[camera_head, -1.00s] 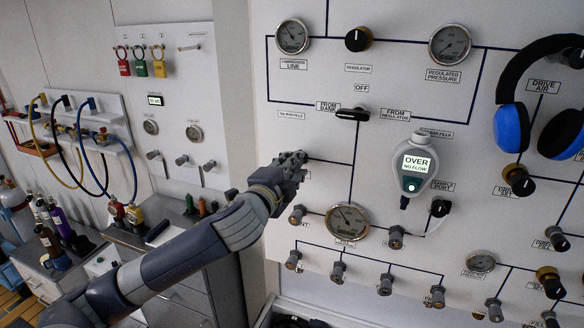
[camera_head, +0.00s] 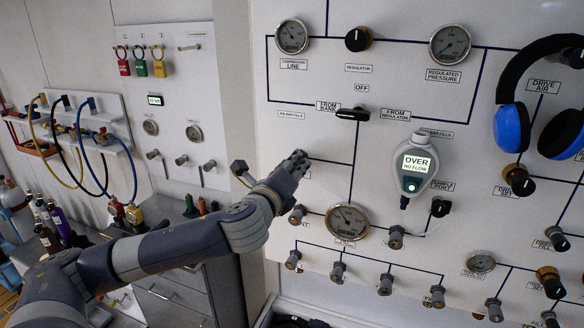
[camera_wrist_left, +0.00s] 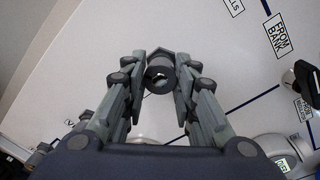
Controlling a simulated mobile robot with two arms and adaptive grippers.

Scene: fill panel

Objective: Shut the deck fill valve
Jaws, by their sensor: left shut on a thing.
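My left gripper (camera_head: 298,160) is at the left part of the fill panel (camera_head: 400,60), at the left end of a dark flow line. In the left wrist view its two fingers stand on either side of a grey valve knob (camera_wrist_left: 160,74) with a dark round opening in its face, and they are shut on it. In the head view the fingers hide this knob. I cannot read a label that names it as the deck fill valve. My right gripper is not in view.
Around the gripper are a black selector knob (camera_head: 352,114), a gauge (camera_head: 347,222), a small valve (camera_head: 297,214) and an analyser reading OVER, NO FLOW (camera_head: 415,166). Headphones (camera_head: 510,125) hang at the right. A hose rack (camera_head: 80,125) is at the left.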

